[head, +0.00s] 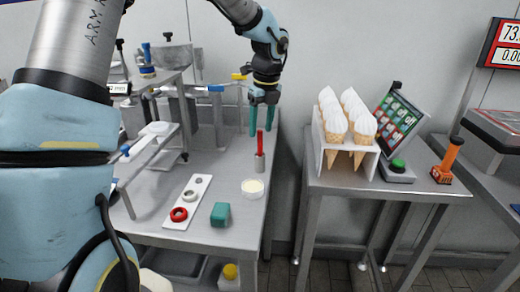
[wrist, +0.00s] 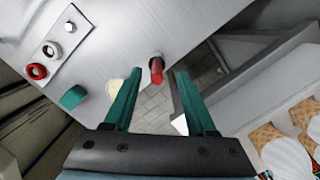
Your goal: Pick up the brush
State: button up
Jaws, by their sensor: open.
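The brush (head: 260,146) appears to be the upright item with a red handle and a pale grey lower part. It stands near the right edge of the grey metal table (head: 225,180). My gripper (head: 261,133) is above and behind it in the head view, its two teal fingers pointing down. In the wrist view, the red handle (wrist: 156,70) shows between the open fingertips of my gripper (wrist: 159,72). The fingers are apart and hold nothing. I cannot tell how far the fingertips are from the handle.
A round dish with cream contents (head: 252,188), a teal block (head: 220,214) and a white strip with a red ring (head: 187,200) are on the table. A gap separates it from the right table, which bears a cone holder (head: 345,158) and an orange tool (head: 447,162).

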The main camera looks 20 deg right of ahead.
aim_at(259, 141)
jog(key=f, duration=0.1)
jog(key=f+p, duration=0.1)
jog(key=f, duration=0.3)
jog(key=shift+w+a+f, duration=0.1)
jog(key=shift+w+a, duration=0.05)
jog(key=shift+a, duration=0.15)
grip_shut()
